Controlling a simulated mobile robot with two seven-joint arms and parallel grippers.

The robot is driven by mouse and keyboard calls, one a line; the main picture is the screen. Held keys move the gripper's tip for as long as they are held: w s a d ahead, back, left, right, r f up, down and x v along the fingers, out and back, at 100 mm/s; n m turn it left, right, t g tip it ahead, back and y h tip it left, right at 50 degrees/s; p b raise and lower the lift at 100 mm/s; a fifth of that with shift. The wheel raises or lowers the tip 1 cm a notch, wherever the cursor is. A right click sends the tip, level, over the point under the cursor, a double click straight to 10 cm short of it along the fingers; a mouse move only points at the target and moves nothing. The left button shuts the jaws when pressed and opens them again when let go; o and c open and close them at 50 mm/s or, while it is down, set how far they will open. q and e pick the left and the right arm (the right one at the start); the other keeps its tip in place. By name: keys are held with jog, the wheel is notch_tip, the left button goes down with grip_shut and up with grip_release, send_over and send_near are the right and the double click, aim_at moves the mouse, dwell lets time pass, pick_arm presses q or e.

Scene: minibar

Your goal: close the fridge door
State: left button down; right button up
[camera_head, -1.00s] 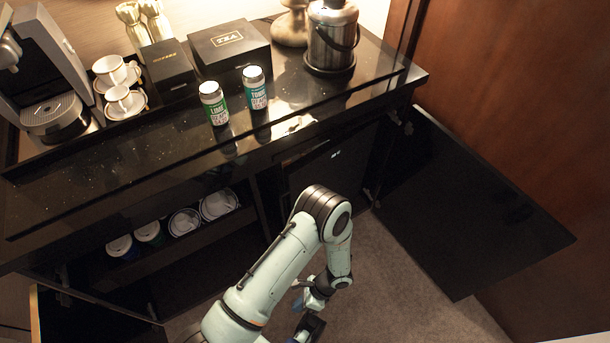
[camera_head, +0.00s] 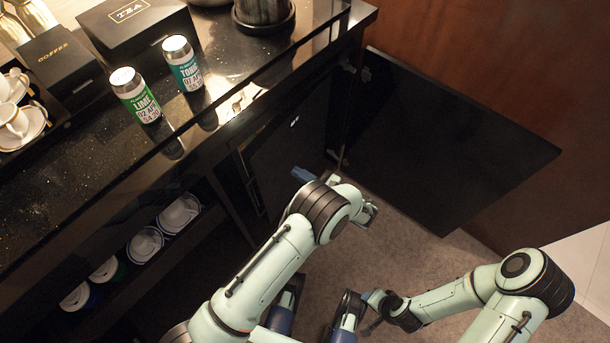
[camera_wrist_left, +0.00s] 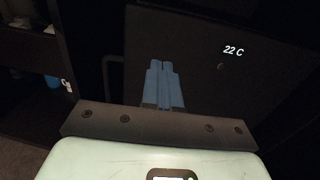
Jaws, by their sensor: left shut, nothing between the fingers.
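The dark fridge door (camera_head: 280,150) is in the cabinet below the counter, with a small lit mark on it. In the left wrist view the dark door panel (camera_wrist_left: 215,85) shows a "22 C" readout and a handle (camera_wrist_left: 108,75) at its left. The door looks roughly in line with the cabinet; I cannot tell whether a gap remains. My left gripper (camera_head: 303,174) is shut and empty, in front of the door; its blue fingers (camera_wrist_left: 163,84) are together, and contact is unclear. My right gripper (camera_head: 374,299) is low, away from the door, its jaws unclear.
A black cabinet door (camera_head: 455,145) stands wide open at the right. A lime can (camera_head: 136,95) and a tonic can (camera_head: 183,63) stand on the counter (camera_head: 75,170). Carpet (camera_head: 400,240) is free below.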

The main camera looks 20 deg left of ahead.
aim_at(267, 154)
pick_arm(q)
jog(key=x, duration=0.9)
jog(key=shift+a+f, duration=0.1)
jog(key=shift+a, duration=0.2)
pick_arm(e)
jog(key=shift+w+d+f, duration=0.2)
jog(key=shift+w+f, duration=0.15)
jog(key=shift+w, duration=0.1)
